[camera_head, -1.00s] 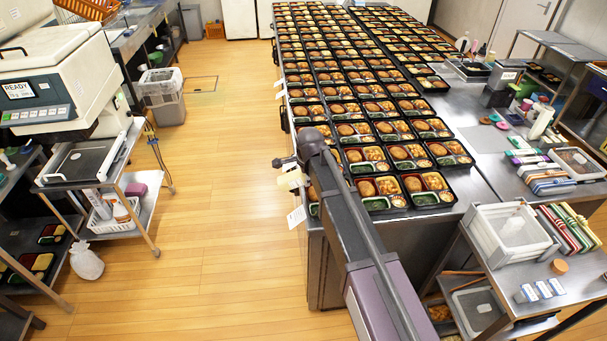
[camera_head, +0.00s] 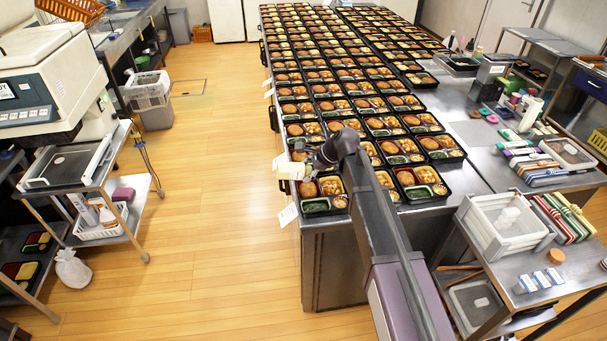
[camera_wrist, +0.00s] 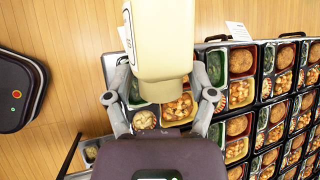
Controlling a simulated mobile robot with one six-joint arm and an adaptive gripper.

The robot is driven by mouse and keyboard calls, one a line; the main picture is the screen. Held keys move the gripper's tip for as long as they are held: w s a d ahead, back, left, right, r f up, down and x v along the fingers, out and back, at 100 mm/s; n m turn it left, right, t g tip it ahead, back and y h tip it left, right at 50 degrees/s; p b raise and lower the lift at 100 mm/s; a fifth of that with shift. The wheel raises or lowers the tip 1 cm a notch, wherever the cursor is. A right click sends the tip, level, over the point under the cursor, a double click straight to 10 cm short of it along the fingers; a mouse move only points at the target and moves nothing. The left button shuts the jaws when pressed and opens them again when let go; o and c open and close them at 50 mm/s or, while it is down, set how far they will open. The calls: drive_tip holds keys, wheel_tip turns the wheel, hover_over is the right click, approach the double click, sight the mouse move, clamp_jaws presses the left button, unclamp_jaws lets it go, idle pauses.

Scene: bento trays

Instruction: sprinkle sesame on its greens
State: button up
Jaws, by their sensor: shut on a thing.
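My gripper (camera_wrist: 163,88) is shut on a cream-coloured shaker (camera_wrist: 160,35), which I take to be the sesame. In the head view the shaker (camera_head: 291,170) is above the near left corner of the tray table, held by my gripper (camera_head: 306,168). A black bento tray (camera_head: 329,213) lies at that corner, with dark greens (camera_head: 314,207) in its front left compartment. In the wrist view the shaker covers part of the trays below. Greens (camera_wrist: 215,66) show just right of it. I cannot make out any sesame on them.
Many filled trays stand in close rows on the steel table (camera_head: 325,240). A side cart (camera_head: 570,265) with a white bin (camera_head: 505,225) stands at right. Another cart (camera_head: 105,215) stands at left. The wooden floor between is clear.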

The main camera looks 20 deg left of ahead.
drive_tip(key=d+g+y+b, duration=0.1)
drive_tip(key=b, duration=0.1)
drive_tip(key=w+d+f+y+b, duration=0.1)
drive_tip(key=y+b, duration=0.1)
drive_tip(key=b, duration=0.1)
drive_tip(key=shift+w+f+m+g+y, duration=0.1)
drive_tip(key=shift+w+m+g+y, duration=0.05)
drive_tip(key=shift+m+g+y, duration=0.2)
drive_tip(key=shift+w+d+f+m+g+y+b, duration=0.1)
drive_tip(key=shift+f+m+g+y+b, duration=0.4)
drive_tip(key=shift+b, duration=1.45)
drive_tip(key=shift+d+f+g+y+b, duration=0.15)
drive_tip(key=shift+f+y+b, duration=0.5)
drive_tip(key=shift+y+b, duration=0.9)
drive_tip(key=shift+w+d+f+m+g+y+b, duration=0.1)
drive_tip(key=shift+f+m+g+y+b, duration=0.3)
drive_tip(key=shift+b, duration=1.9)
drive_tip(key=shift+f+n+b, duration=0.25)
drive_tip(key=shift+f+b, duration=1.05)
drive_tip(key=shift+f, duration=0.15)
drive_tip(key=shift+f+b, duration=1.8)
drive_tip(key=shift+r+p, duration=1.8)
